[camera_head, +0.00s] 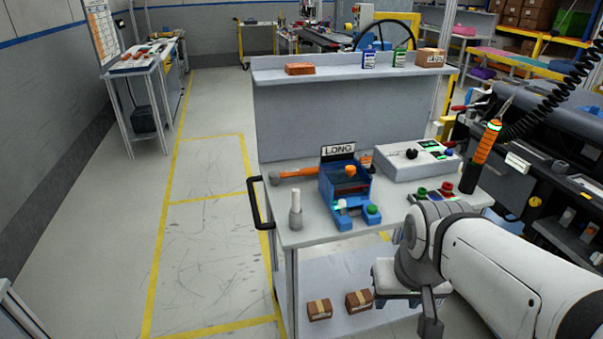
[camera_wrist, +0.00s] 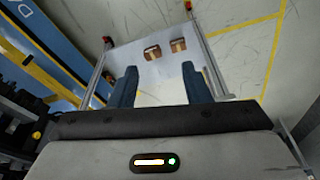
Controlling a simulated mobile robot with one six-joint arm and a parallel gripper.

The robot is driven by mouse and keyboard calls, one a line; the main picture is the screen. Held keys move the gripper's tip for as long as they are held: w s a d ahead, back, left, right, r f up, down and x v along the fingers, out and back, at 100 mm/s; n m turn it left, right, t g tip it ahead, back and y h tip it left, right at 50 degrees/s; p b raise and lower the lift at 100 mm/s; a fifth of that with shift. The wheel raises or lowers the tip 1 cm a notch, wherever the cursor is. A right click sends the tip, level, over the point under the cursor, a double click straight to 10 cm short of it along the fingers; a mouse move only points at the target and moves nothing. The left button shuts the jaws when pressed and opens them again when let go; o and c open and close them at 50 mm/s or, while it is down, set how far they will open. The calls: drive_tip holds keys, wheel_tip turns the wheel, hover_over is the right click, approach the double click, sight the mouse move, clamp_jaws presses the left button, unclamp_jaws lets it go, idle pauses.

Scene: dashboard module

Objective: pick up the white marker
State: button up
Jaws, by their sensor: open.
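What looks like the white marker (camera_head: 296,198) stands upright in a small grey holder (camera_head: 295,219) at the front left corner of the cart's top (camera_head: 318,237). It is not visible in the wrist view. My gripper (camera_wrist: 160,84) is open, with its two blue-grey fingers apart and nothing between them. In the head view my gripper hangs at the front right of the cart, lower than its top and well to the right of the marker. The fingers point toward the lower shelf (camera_wrist: 150,72).
A blue bin (camera_head: 345,187) with a "LONG" sign stands right of the marker, and an orange-handled hammer (camera_head: 300,173) lies behind. A black side handle (camera_head: 257,205) is near the marker. Two brown boxes (camera_head: 319,309) (camera_head: 358,300) sit on the lower shelf. The floor left is clear.

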drive_tip(key=w+f+n+t+b, duration=0.1)
drive_tip(key=w+f+t+b, duration=0.35)
drive_tip(key=w, duration=0.75)
drive_tip(key=n+t+y+b, duration=0.5)
drive_tip(key=t+y+b, duration=0.2)
drive_tip(key=t+y, duration=0.15)
approach(297, 210)
drive_tip(key=x, duration=0.3)
drive_tip(key=shift+y, duration=0.55)
drive_tip(key=x, duration=0.4)
drive_tip(key=p+x, duration=0.1)
drive_tip(key=x, duration=0.3)
drive_tip(key=shift+w+d+f, duration=0.15)
drive_tip(key=shift+d+f, duration=0.05)
drive_tip(key=shift+c, duration=0.3)
clamp_jaws()
